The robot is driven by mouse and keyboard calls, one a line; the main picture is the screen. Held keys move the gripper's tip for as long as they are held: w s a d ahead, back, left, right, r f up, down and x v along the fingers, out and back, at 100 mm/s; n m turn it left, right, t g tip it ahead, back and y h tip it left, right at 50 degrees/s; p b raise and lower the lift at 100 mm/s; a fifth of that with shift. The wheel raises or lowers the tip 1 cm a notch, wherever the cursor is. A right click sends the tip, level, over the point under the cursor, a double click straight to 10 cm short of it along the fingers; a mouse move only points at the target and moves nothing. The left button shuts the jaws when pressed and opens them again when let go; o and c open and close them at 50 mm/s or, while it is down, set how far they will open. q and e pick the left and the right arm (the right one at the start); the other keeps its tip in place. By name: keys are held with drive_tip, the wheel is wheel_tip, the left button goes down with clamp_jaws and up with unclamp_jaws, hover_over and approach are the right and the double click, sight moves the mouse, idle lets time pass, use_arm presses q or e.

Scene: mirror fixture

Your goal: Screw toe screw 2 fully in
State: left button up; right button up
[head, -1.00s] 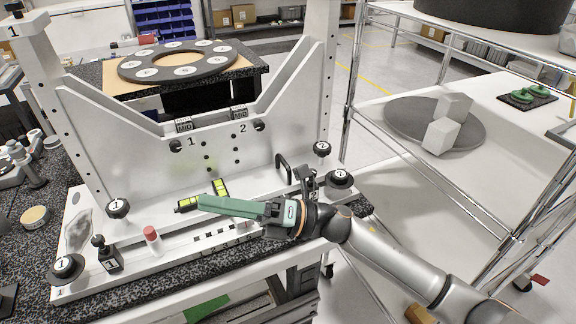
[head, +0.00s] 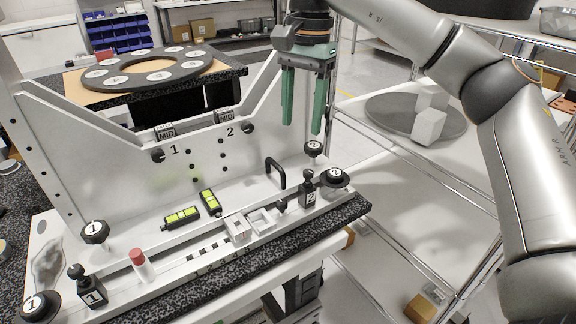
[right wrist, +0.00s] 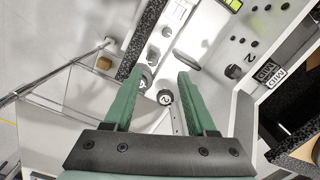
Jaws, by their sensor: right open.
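Two black round knobs marked 2 are at the right end of the white fixture: a rear knob (head: 314,147) near the upright plate and a front knob (head: 335,178) at the corner. I cannot tell for sure which is toe screw 2. In the right wrist view the rear knob (right wrist: 165,97) shows between the green fingers, with the front knob (right wrist: 145,85) beside it. My right gripper (head: 303,128) points down with its fingers apart and empty, above the rear knob's area; contact is not visible. My left gripper is not in view.
A black clamp block marked 2 (head: 309,195) and a black handle (head: 275,172) stand close to the knobs. Two yellow-green levels (head: 182,217) lie on the base. A wire shelf (head: 390,180) stands to the right. Knob 1 (head: 95,231) is at the left end.

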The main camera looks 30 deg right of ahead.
drive_tip(key=d+r, duration=0.1)
drive_tip(key=d, duration=0.1)
drive_tip(key=b, duration=0.3)
hover_over(309, 171)
drive_tip(key=shift+h, duration=0.4)
wheel_tip(309, 171, down, 6)
drive_tip(key=shift+r, duration=0.15)
wheel_tip(309, 171, down, 5)
drive_tip(key=shift+b, duration=0.4)
drive_tip(key=shift+f, duration=0.6)
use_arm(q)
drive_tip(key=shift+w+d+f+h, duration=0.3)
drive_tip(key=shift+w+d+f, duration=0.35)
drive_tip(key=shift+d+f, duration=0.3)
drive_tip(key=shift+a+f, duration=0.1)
use_arm(e)
drive_tip(key=shift+c, duration=0.4)
drive_tip(key=shift+c, duration=0.8)
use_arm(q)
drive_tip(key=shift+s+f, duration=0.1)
use_arm(e)
clamp_jaws()
